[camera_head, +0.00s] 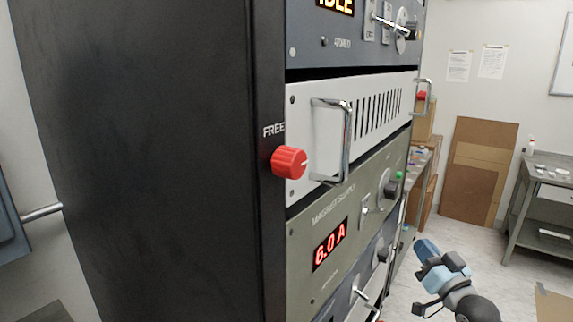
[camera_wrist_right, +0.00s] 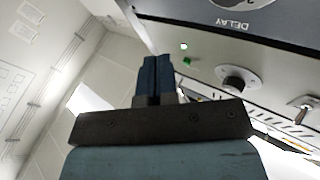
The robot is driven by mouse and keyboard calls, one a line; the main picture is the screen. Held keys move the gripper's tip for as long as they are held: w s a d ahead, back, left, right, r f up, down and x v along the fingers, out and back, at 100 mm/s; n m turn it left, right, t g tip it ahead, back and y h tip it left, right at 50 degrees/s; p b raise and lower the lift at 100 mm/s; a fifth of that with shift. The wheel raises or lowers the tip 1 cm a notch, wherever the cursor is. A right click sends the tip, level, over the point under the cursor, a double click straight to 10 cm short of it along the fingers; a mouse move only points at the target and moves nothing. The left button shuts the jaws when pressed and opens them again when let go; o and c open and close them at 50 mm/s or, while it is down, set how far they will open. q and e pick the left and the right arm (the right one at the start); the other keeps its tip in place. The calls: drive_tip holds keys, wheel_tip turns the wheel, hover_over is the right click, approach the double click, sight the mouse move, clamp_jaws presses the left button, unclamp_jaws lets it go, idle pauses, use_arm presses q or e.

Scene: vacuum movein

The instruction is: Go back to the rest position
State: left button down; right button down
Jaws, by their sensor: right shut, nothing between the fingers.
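My right gripper (camera_head: 420,246) is in the lower right of the head view, in front of the equipment rack's right side and apart from its panels. In the wrist view, its two blue fingers (camera_wrist_right: 153,77) are together with nothing between them. My left gripper is not in view. The tall black rack (camera_head: 140,150) fills the left and middle of the head view. A red knob (camera_head: 289,162) beside the word FREE sits on its front edge.
The magnet supply panel (camera_head: 330,205) shows 6.0 A. A metal handle (camera_head: 346,140) sticks out above it. Brown boards (camera_head: 478,170) lean on the back wall. A metal table (camera_head: 545,175) stands at the right. Open floor lies between the rack and this table.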

drive_tip(key=s+a+f+g, duration=0.1)
drive_tip(key=s+a+f, duration=0.15)
drive_tip(key=f, duration=0.35)
drive_tip(key=s+a+f+g, duration=0.1)
drive_tip(key=s+f, duration=0.2)
drive_tip(key=f, duration=0.3)
drive_tip(key=s+a+f+n+g+h, duration=0.1)
drive_tip(key=s+a+f+g, duration=0.2)
drive_tip(key=s+f, duration=0.8)
drive_tip(key=s+a+f+n+g+h, duration=0.1)
drive_tip(key=s+a+f+g, duration=0.3)
drive_tip(key=s+f, duration=0.8)
drive_tip(key=s+a, duration=0.1)
drive_tip(key=s, duration=0.2)
drive_tip(key=shift+a, duration=0.35)
drive_tip(key=shift+s, duration=0.1)
